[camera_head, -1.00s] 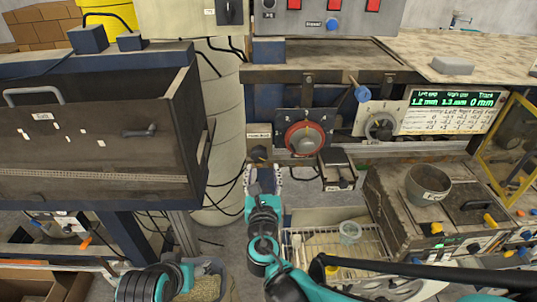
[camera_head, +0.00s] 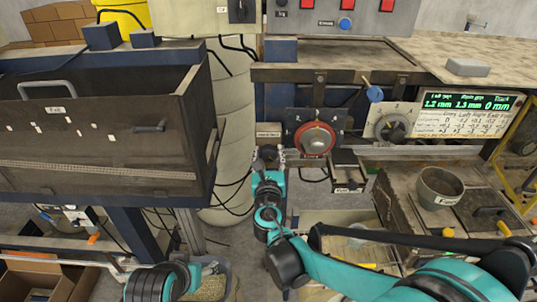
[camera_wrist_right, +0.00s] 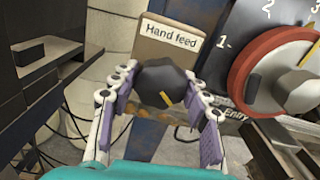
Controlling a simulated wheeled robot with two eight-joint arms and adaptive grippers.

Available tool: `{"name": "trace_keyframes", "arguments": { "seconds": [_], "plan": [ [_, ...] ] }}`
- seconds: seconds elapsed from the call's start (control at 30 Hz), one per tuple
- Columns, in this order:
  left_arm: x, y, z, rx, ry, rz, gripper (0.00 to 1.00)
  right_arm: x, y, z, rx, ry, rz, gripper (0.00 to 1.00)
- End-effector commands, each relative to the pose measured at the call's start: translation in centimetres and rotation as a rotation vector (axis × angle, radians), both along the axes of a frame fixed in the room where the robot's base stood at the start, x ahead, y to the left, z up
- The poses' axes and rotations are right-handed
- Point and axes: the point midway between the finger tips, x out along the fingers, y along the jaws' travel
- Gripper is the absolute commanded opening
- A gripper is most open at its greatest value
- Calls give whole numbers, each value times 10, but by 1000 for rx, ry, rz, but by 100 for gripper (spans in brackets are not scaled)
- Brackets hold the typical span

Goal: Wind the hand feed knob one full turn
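The hand feed knob (camera_wrist_right: 164,84) is dark and faceted with a yellow mark, below a "Hand feed" label (camera_wrist_right: 172,36) in the right wrist view. It is small in the head view (camera_head: 267,152), left of the red-ringed dial. My right gripper (camera_wrist_right: 162,80) is open, with one finger on each side of the knob. The fingertips are close to the knob's sides; contact is not clear. In the head view my right gripper (camera_head: 268,165) is just at the knob, partly hidden by its own wrist. My left gripper is not seen; only part of that arm shows at bottom left.
The red-ringed dial (camera_head: 315,139) sits just right of the knob. A grey dial (camera_head: 392,128) and green readout (camera_head: 468,102) lie farther right. A dark cabinet (camera_head: 90,135) stands at left. A grey bowl (camera_head: 440,187) rests on the right-hand bench.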

Motion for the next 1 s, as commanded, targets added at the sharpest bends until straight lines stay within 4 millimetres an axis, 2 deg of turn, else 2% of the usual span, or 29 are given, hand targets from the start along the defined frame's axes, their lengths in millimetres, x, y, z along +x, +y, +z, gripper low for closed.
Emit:
{"name": "trace_keyframes", "arguments": {
  "seconds": [0.03, 0.1, 0.37, 0.57, 1.0],
  "plan": [
    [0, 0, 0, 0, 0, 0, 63, 0, 0, 0, 0, 0, 0, 27],
    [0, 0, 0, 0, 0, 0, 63, 0, 0, 0, 0, 0, 0, 13],
    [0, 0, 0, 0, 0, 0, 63, 0, 0, 0, 14, 0, 0, 13],
    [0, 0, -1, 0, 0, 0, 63, 0, 0, 0, 88, 0, 0, 13],
    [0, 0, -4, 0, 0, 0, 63, 0, 0, 0, 460, 0, 0, 13]
  ]
}}
